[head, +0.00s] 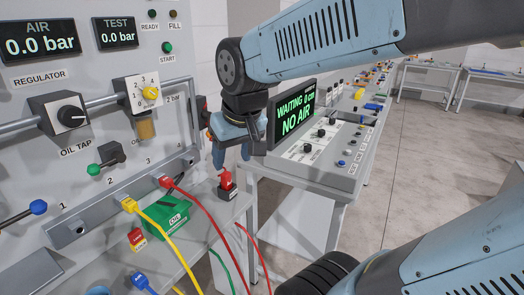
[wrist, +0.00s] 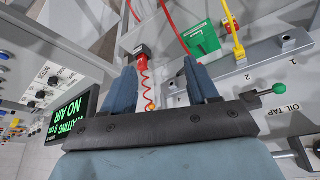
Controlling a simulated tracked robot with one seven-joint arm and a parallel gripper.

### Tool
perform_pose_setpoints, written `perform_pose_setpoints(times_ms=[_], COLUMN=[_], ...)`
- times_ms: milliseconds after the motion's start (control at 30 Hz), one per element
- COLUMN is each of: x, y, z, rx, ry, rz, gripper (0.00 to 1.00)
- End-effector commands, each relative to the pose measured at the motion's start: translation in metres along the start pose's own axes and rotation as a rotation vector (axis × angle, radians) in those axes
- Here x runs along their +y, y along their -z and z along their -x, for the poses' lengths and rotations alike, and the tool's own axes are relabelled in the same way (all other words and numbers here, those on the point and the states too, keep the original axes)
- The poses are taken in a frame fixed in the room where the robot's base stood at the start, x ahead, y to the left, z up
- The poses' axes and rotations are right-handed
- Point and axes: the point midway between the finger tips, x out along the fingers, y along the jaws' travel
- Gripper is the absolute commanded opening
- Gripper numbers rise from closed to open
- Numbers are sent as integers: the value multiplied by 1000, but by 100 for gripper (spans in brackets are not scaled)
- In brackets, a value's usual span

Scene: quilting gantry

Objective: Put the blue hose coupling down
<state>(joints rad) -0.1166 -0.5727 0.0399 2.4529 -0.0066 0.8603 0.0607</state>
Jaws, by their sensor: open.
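A blue hose coupling (head: 140,281) shows at the lower left of the head view, low over the bench front, with a short blue length running to the picture's bottom edge. What it rests on is hard to make out. I do not see it in the wrist view. My gripper (head: 232,160) is open and empty, well to the right of and above the blue coupling. Its two blue fingers also show in the wrist view (wrist: 158,68). Just below the fingertips is a red-topped dark block (head: 227,190) at the bench's right end; it also shows in the wrist view (wrist: 140,50).
A yellow coupling (head: 129,204) is at port 2 and a red coupling (head: 167,182) at port 3, their hoses hanging over the bench. A green OIL box (head: 165,220) lies on the bench. A console (head: 292,115) reading "NO AIR" stands right of my gripper.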

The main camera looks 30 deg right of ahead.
Motion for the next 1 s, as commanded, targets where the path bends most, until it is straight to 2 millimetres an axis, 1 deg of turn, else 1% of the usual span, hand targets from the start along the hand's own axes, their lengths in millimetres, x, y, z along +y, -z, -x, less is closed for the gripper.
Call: perform_pose_setpoints(times_ms=[33,100,300,467,1000], x=[9,17,38,40,40], y=[-8,-17,-36,-40,-39], z=[9,18,33,36,35], rx=[24,46,84,90,90], ry=[-9,-18,-35,-38,-38], rz=[-22,-45,-83,-90,-89], gripper=[59,59,59,59,59])
